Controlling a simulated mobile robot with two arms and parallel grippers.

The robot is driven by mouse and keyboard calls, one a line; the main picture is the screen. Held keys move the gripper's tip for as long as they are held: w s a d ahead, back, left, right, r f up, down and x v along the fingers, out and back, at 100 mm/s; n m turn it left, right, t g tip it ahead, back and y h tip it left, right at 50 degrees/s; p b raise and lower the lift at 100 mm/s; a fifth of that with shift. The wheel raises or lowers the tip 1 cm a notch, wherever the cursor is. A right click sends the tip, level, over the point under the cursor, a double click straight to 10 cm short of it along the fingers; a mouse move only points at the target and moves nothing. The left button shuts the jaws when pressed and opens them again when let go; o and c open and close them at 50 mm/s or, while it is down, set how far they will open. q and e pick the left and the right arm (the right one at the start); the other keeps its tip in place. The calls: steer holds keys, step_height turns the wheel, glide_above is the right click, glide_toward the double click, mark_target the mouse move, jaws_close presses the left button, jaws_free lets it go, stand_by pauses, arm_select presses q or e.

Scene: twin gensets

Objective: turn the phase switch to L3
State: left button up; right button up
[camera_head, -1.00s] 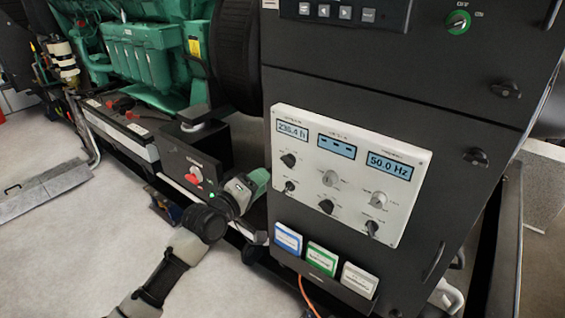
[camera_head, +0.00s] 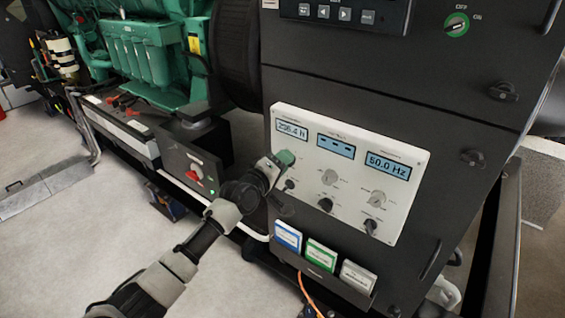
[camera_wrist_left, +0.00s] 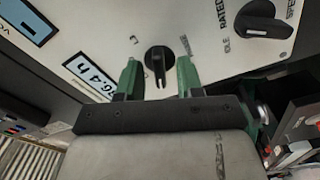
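A white control panel (camera_head: 335,215) on the dark cabinet carries several small knobs under its displays. In the left wrist view a black knob (camera_wrist_left: 159,60) lies between the two green fingertips of the open gripper (camera_wrist_left: 157,76), with a gap on each side. The knob's pointer faces the gripper. My right gripper is not in view.
In the left wrist view a second black knob (camera_wrist_left: 262,20) sits by a "RATED" label. A rack of blue, green and white cards (camera_head: 322,257) hangs below the panel. A red switch (camera_head: 196,174) is on a box to the left, near the green engine (camera_head: 140,50).

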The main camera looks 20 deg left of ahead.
arm_select(q)
jaws_close()
steer(key=shift+m, duration=0.4)
steer(key=shift+s+d+m+b, duration=0.15)
steer(key=shift+m+b, duration=0.2)
steer(key=shift+m, duration=6.2)
steer(key=shift+d+m+b, duration=0.15)
steer(key=shift+m+b, duration=0.15)
steer(key=shift+m, duration=6.25)
steer(key=shift+f, duration=0.1)
